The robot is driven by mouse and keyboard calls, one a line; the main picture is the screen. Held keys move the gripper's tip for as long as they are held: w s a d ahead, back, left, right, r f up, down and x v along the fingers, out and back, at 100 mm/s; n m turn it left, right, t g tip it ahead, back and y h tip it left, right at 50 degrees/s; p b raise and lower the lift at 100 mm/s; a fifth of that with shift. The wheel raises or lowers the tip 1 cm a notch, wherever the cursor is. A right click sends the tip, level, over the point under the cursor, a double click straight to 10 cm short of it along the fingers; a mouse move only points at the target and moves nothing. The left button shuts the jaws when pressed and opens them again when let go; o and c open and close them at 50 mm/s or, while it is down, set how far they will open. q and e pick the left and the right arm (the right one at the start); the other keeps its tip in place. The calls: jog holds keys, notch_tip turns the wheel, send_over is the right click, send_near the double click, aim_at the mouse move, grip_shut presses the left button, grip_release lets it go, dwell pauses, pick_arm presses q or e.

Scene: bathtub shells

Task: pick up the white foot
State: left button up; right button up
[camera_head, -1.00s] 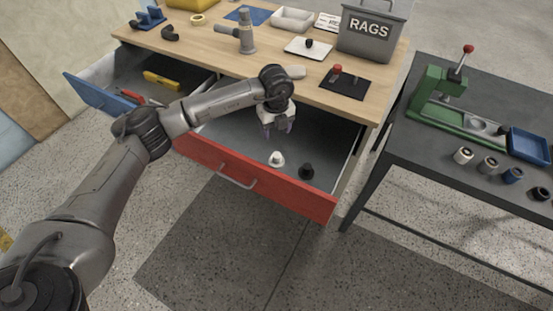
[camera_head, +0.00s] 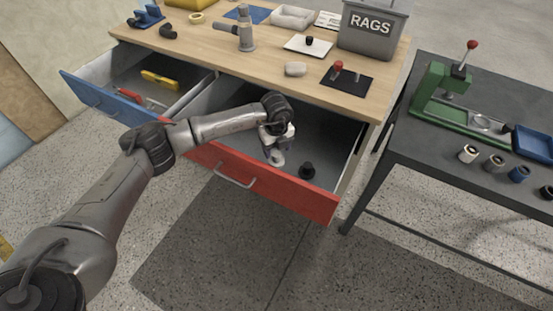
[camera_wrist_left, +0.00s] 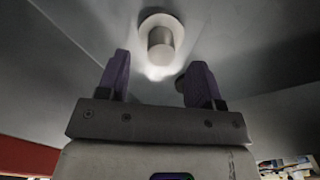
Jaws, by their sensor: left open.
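The white foot (camera_head: 277,158) lies in the open red-fronted drawer (camera_head: 262,180), partly hidden by my left gripper in the head view. In the left wrist view the white foot (camera_wrist_left: 160,44) shows as a round flange with a stub, just beyond the fingertips and roughly centred between them. My left gripper (camera_head: 277,153) is open and empty, pointing down close above the foot; its purple fingers (camera_wrist_left: 159,72) stand apart in the wrist view. A black foot (camera_head: 307,171) stands in the same drawer to the right. My right gripper is in no view.
The drawer's red front and side walls surround the feet. A blue-fronted drawer (camera_head: 95,108) is open at the left. The wooden bench top (camera_head: 215,50) is behind, with a grey RAGS bin (camera_head: 372,30). A dark table (camera_head: 430,165) with a green press stands at right.

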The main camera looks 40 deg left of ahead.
aim_at(277, 154)
pick_arm(q)
notch_tip(277, 154, down, 4)
jog(key=shift+d+r+b, duration=0.1)
jog(key=shift+b, duration=0.5)
